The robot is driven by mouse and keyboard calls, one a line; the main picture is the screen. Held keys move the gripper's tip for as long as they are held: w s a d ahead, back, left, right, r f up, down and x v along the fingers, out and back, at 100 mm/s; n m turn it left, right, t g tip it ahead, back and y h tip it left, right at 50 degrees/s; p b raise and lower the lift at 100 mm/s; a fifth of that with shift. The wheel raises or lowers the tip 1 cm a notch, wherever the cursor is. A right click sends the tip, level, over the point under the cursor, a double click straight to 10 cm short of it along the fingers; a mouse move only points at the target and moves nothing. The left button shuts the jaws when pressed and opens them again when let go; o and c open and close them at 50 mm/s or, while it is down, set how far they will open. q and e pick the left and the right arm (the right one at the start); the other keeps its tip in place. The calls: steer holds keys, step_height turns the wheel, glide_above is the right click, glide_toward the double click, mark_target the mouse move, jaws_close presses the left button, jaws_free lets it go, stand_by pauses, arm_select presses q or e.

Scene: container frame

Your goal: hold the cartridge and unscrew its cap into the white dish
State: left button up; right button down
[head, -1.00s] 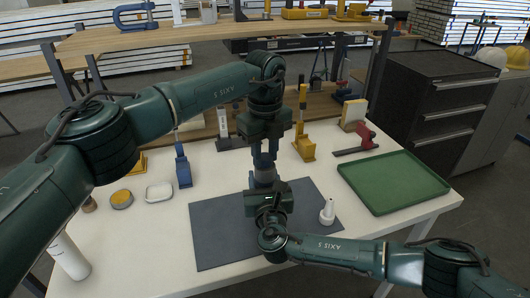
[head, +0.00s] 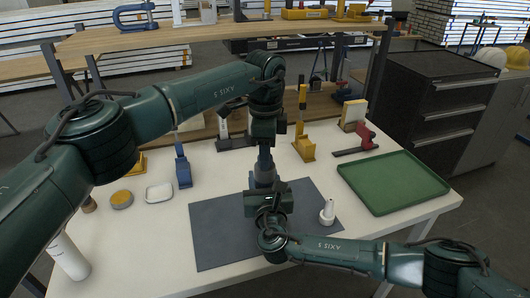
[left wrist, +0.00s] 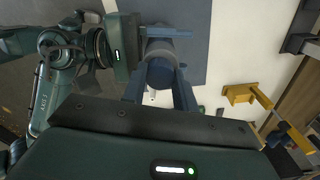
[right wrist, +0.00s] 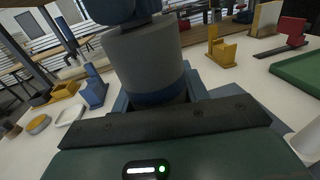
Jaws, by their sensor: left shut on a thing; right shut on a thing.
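The grey cartridge (head: 264,178) stands upright over the dark mat, and it fills the middle of the right wrist view (right wrist: 148,58). My right gripper (head: 267,200) is shut on its lower part. My left gripper (head: 265,158) comes down from above and is shut on the blue cap (left wrist: 160,73) at the cartridge's top. The fingers hide much of the cap, and I cannot tell how far it is turned. The white dish (head: 159,192) lies on the table left of the mat; it also shows in the right wrist view (right wrist: 70,116).
A grey mat (head: 218,240) lies under the grippers, with a white nozzle-topped bottle (head: 328,212) at its right. A green tray (head: 395,182) is at the right. A yellow-topped round tin (head: 121,199) and a blue stand (head: 183,170) flank the dish.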

arm_select(q)
steer(key=shift+r, duration=0.15)
steer(key=shift+r, duration=0.95)
steer(key=shift+r, duration=2)
arm_select(e)
steer(key=c, duration=0.7)
jaws_free()
steer(key=shift+o, duration=0.2)
